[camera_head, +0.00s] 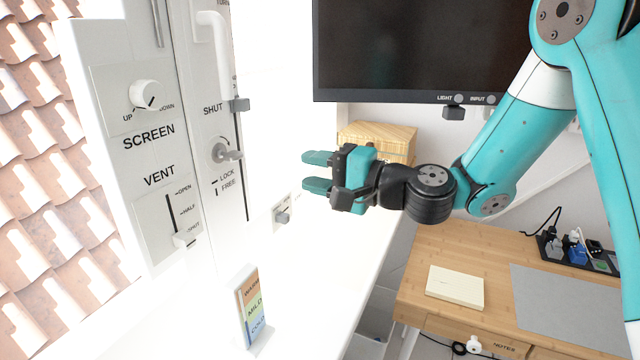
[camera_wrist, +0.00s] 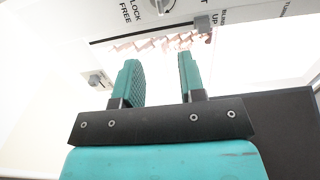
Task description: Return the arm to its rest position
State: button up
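My gripper (camera_head: 318,172) is in the middle of the head view, on the end of my teal arm, with its fingers pointing left toward the white window panel. The two teal fingers stand apart with nothing between them. In the wrist view the open gripper (camera_wrist: 161,80) also shows an empty gap between the fingers. The fingers appear clear of the window panel (camera_head: 190,130) and its controls. My arm reaches in from the upper right, bent at the elbow.
A dark monitor (camera_head: 420,45) hangs behind the arm. A wooden box (camera_head: 385,138) stands behind the gripper. The window panel has a knob (camera_head: 145,95), a lock (camera_head: 222,152) and a vent slider (camera_head: 184,240). A colour card (camera_head: 250,305) stands on the sill. A wooden desk (camera_head: 415,285) lies lower right.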

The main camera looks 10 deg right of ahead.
jog(key=shift+s+d, duration=0.25)
jog(key=shift+d, duration=0.05)
jog(key=s+a+n+g+h, duration=0.2)
jog(key=s+a+n+g, duration=0.3)
jog(key=s+n+g, duration=0.5)
jog(key=s+d+f+n+h, duration=0.2)
jog(key=s+d+h, duration=0.2)
jog(key=s, duration=0.4)
jog(key=s+d+f+n+g+h, duration=0.1)
jog(key=s+d+f+n+h, duration=0.1)
jog(key=s+d+h, duration=0.2)
jog(key=s, duration=0.3)
jog(key=shift+s+d+n, duration=0.2)
jog(key=shift+s+n, duration=0.15)
jog(key=shift+n, duration=0.05)
